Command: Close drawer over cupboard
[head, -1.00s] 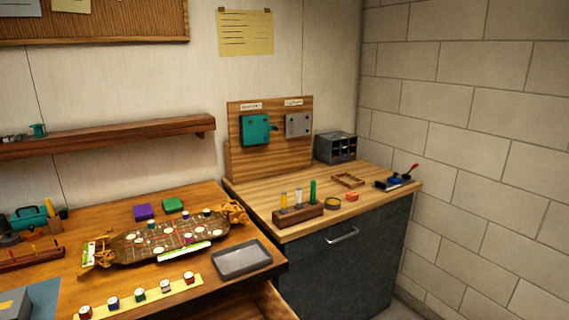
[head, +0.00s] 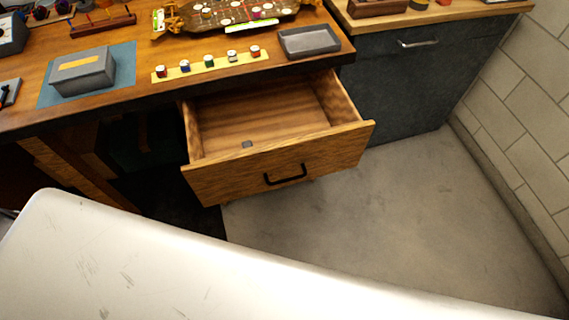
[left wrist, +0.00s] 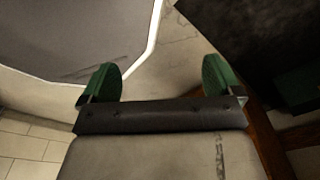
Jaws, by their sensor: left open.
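A wooden drawer (head: 232,184) stands pulled out under the wooden workbench in the head view. My right gripper is not in view.
The workbench (head: 110,112) carries a grey box (head: 82,72) on a blue mat, a yellow strip (head: 208,66) with several small pots, and a grey tray (head: 309,40). Bare concrete floor (head: 400,210) lies in front of the cupboard. A block wall (head: 535,110) bounds the right.

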